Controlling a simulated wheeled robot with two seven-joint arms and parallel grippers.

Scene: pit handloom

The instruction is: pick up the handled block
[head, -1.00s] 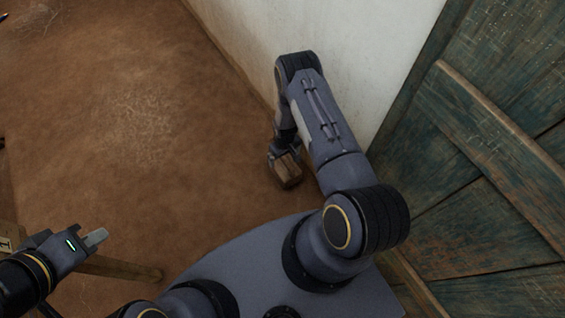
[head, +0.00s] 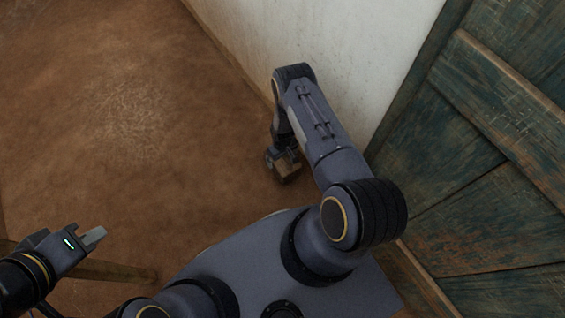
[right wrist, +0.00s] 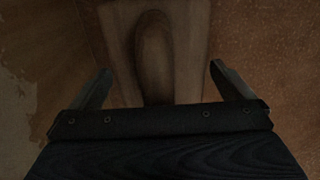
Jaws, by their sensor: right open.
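The handled block (head: 288,171) is a small brown wooden block low down near the foot of the white wall. My right gripper (head: 280,157) is right at it, pointing down, and hides part of it. In the right wrist view the block (right wrist: 192,30) fills the upper middle, with a long rounded handle (right wrist: 155,55) on it. The open fingers of my right gripper (right wrist: 160,88) stand to either side of the handle, with a gap on each side. My left gripper (head: 92,239) is at the lower left, away from the block; its jaw gap cannot be made out.
A white wall (head: 330,50) runs close behind my right arm. A weathered green wooden door (head: 480,190) stands at the right. A wooden beam (head: 120,270) lies below my left gripper. The brown earthen floor (head: 120,130) is clear at the left.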

